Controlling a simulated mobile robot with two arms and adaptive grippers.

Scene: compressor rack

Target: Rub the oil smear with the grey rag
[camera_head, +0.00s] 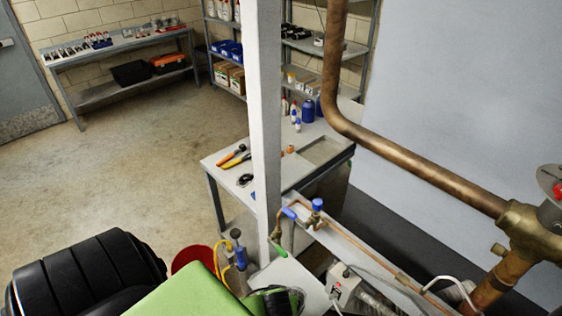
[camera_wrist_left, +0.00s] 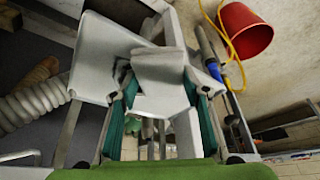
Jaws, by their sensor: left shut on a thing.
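My left gripper (camera_wrist_left: 160,95) shows in the left wrist view with its two green-padded fingers on either side of a light grey, folded piece that looks like the grey rag (camera_wrist_left: 160,68). The gripper is shut on it. Behind the rag is a pale flat panel (camera_wrist_left: 100,60). In the head view part of my left gripper (camera_head: 276,299) shows at the bottom edge, in front of a pale flat surface (camera_head: 298,275). I cannot make out the rag there. I cannot make out the oil smear in either view. My right gripper is not in view.
A white post (camera_head: 266,110) stands close ahead. A thick copper pipe (camera_head: 415,170) and thin copper tubing with blue-handled valves (camera_head: 317,204) lie to the right. A red bucket (camera_head: 193,259) stands on the floor beside yellow hoses (camera_head: 216,262). A workbench (camera_head: 230,170) holds tools. Open floor lies left.

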